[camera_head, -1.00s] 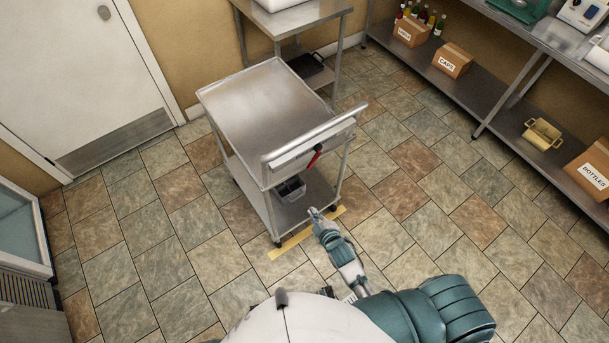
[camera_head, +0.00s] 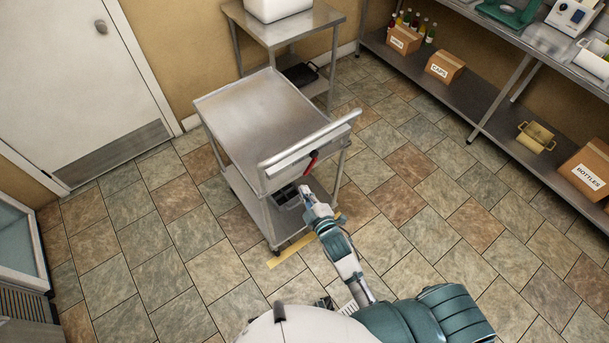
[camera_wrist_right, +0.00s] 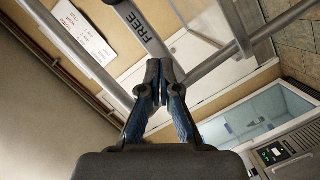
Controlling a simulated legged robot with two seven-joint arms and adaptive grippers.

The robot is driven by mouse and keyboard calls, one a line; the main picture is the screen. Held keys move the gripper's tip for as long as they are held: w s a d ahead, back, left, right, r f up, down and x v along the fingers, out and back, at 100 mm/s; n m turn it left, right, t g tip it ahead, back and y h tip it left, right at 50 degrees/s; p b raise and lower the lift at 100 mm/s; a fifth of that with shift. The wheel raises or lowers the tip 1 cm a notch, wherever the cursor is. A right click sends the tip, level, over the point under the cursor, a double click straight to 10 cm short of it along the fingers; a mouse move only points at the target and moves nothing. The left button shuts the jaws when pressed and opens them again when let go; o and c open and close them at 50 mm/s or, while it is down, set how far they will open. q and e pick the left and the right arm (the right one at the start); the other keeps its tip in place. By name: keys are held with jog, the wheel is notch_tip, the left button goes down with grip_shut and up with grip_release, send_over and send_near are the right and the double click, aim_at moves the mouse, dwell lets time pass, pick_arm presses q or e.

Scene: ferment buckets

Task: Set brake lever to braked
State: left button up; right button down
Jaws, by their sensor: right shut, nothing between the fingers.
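The brake lever (camera_head: 312,160) is a small red handle on the near end of the metal cart (camera_head: 262,115), just below the push bar. My right gripper (camera_head: 306,190) is shut and empty, below the lever and apart from it in the head view. In the right wrist view the shut fingertips (camera_wrist_right: 159,70) point at a grey strip marked FREE (camera_wrist_right: 141,27). The red of the lever does not show there, and I cannot tell whether the fingers touch the strip. My left gripper is not in view.
A dark bin (camera_head: 286,196) sits on the cart's lower shelf, partly behind my right gripper. Yellow tape (camera_head: 287,256) marks the floor by the cart. A shelf (camera_head: 465,112) with boxes stands at the right, a steel table (camera_head: 275,22) behind. The floor between is clear.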

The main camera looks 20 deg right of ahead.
aim_at(305, 175)
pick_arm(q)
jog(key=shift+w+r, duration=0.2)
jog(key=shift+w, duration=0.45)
pick_arm(e)
jog(key=w+d+f, duration=0.2)
jog(key=w+f, duration=0.1)
jog(key=w, duration=0.5)
jog(key=shift+d+f, duration=0.2)
jog(key=shift+d, duration=0.05)
pick_arm(q)
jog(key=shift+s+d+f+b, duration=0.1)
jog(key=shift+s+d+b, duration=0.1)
jog(key=shift+b, duration=0.15)
pick_arm(e)
jog(key=shift+w, duration=0.15)
